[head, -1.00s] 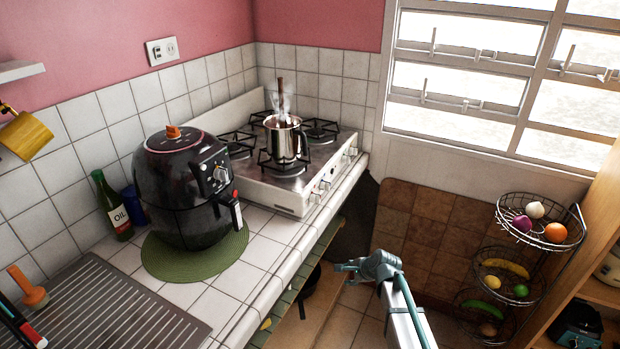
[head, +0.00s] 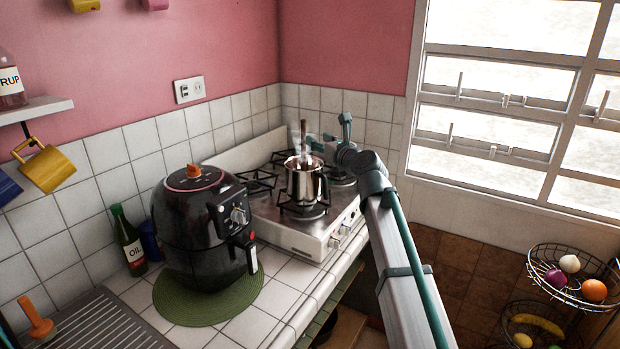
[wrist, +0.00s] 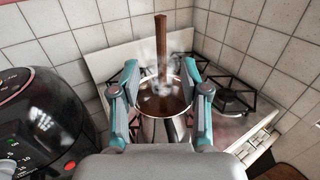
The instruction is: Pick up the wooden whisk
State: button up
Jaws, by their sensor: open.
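The wooden whisk (head: 303,133) stands upright in a steaming metal pot (head: 303,185) on the stove. In the wrist view its brown handle (wrist: 161,46) rises from the dark contents of the pot (wrist: 160,128), and its lower end is hidden there. My gripper (head: 328,132) is open and empty, beside the whisk at the pot's right in the head view. In the wrist view the two fingers of my gripper (wrist: 159,68) appear on either side of the handle, with gaps on both sides. How far the handle is from the fingers is hard to tell.
A white stove (head: 285,232) with black burner grates carries the pot. A black air fryer (head: 195,225) stands left of it on a green mat (head: 178,308). Tiled walls close in behind the stove. A wire fruit basket (head: 572,285) is at the lower right.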

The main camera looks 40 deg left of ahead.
aim_at(305, 131)
jog(key=p+x, duration=0.1)
jog(key=x, duration=0.3)
jog(key=shift+w+a+r, duration=0.1)
jog(key=shift+w+a, duration=0.05)
jog(key=shift+a, duration=0.15)
jog(key=shift+f+p+x, duration=0.2)
jog(key=shift+p+x, duration=0.7)
jog(key=shift+x, duration=2.15)
grip_shut()
